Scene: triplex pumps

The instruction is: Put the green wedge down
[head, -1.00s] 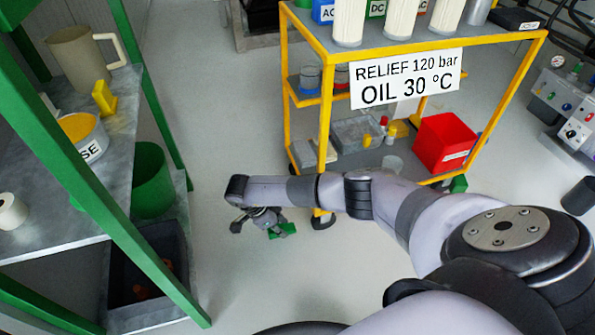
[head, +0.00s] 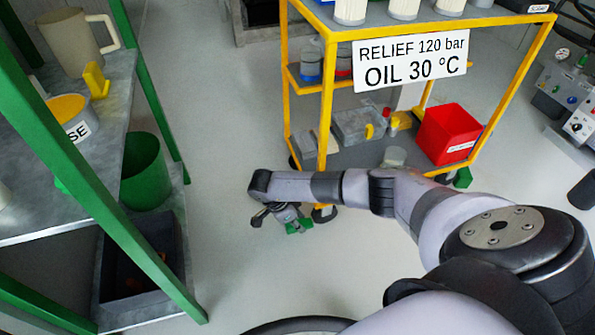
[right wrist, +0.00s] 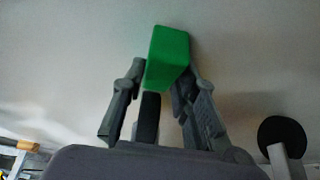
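The green wedge (right wrist: 168,52) is between the fingers of my right gripper (right wrist: 165,80), which is shut on it in the right wrist view. In the head view, my right gripper (head: 285,215) hangs low in front of the yellow cart, with the wedge (head: 299,227) at its fingertips. The wedge appears above the floor; the exact gap cannot be told. My left gripper is not in view.
The yellow cart (head: 327,110) stands behind my right gripper, with a red bin (head: 447,134) on its lower shelf. Another green piece (head: 463,178) is by its right wheel. A green-framed rack (head: 150,260) stands left. Grey floor (head: 235,270) between is clear.

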